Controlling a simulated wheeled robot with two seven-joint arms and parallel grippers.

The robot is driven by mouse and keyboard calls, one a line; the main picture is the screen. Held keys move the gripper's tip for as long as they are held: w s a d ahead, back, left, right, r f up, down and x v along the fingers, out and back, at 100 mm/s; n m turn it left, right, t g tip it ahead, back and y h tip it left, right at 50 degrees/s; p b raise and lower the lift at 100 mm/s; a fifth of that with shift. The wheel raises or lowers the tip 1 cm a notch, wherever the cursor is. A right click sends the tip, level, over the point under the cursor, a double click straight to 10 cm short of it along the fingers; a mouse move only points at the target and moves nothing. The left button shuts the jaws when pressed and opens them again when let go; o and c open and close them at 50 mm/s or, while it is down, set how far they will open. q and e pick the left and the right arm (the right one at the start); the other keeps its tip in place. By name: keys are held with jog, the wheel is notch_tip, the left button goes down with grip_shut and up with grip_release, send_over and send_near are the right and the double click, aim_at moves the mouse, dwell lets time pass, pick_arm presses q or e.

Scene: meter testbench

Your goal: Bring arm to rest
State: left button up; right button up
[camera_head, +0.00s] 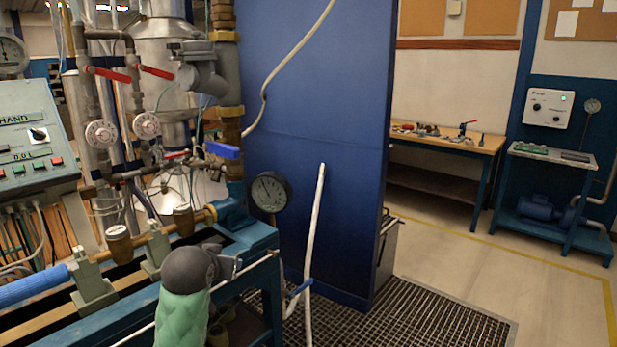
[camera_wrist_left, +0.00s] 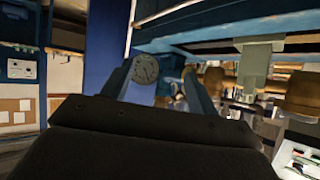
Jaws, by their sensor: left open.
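My left arm, in a green sleeve, rises from the bottom of the head view in front of the testbench. My left gripper (camera_head: 238,266) points right beside the bench's front edge. In the wrist view its two fingers (camera_wrist_left: 160,84) stand apart with nothing held between them. The round pressure gauge (camera_head: 271,192) is behind and above the gripper in the head view. The gauge also shows in the wrist view (camera_wrist_left: 145,69), beyond the fingers and apart from them. My right gripper is in neither view.
The testbench's blue frame (camera_head: 247,240), pipes and brass fittings stand close by the left arm. A control box (camera_head: 37,140) is at the left. A blue panel (camera_head: 318,110) and a white hose (camera_head: 314,225) stand behind. The floor at the right is clear.

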pick_arm(q)
jog(key=s+d+f+g+p, duration=0.2)
jog(key=s+d+f+g, duration=0.1)
jog(key=s+f, duration=1.3)
jog(key=s+d+f+m+g+h+p, duration=0.1)
jog(key=s+f+g, duration=0.5)
jog(key=s+f, duration=1.1)
jog(key=s+d+p, duration=0.1)
jog(key=s+d, duration=0.1)
jog(key=s, duration=0.6)
jog(key=shift+s+d+f+h, duration=0.25)
jog(key=shift+f+h, duration=0.05)
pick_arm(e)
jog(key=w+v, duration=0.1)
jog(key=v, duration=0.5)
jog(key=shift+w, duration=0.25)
